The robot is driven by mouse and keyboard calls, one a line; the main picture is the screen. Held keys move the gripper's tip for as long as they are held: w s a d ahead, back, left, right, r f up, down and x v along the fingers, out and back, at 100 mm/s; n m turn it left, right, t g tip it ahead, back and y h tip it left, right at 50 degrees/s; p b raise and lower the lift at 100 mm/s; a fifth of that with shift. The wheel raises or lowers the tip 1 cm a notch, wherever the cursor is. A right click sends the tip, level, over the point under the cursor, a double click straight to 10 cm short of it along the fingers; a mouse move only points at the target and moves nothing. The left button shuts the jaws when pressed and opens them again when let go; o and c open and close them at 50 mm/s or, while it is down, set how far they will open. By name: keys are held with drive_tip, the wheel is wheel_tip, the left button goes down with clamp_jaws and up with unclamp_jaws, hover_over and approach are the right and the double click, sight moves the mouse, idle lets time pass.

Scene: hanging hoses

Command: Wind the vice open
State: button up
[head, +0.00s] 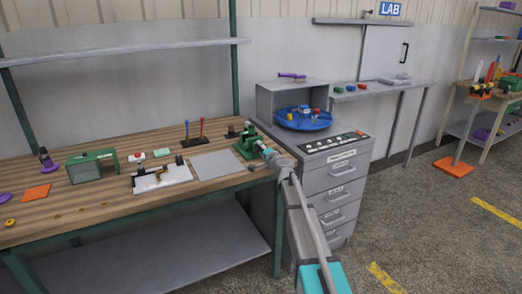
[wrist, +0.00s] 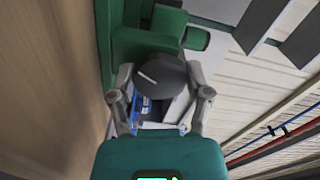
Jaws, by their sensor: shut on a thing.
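The green vice (head: 247,142) stands at the right end of the wooden workbench (head: 95,205). In the wrist view the green vice body (wrist: 145,40) fills the top, beyond my fingers. A dark round knob (wrist: 160,73) with a pale line across it sits at the vice's near end. My gripper (wrist: 161,85) has a finger on each side of this knob and is shut on it. In the head view my gripper (head: 272,157) meets the vice's right end, and the knob is hard to make out there. How far the jaws are apart cannot be told.
A grey drawer cabinet (head: 338,190) with a blue round tray (head: 303,121) stands right of the bench, close to my arm. A grey plate (head: 217,164) lies left of the vice. Screwdriver-like tools (head: 194,132) stand behind. The floor (head: 425,215) at right is clear.

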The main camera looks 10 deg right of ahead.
drive_tip(key=shift+n, duration=1)
drive_tip(key=o, duration=1.2)
drive_tip(key=shift+c, duration=0.2)
drive_tip(key=v, duration=1.2)
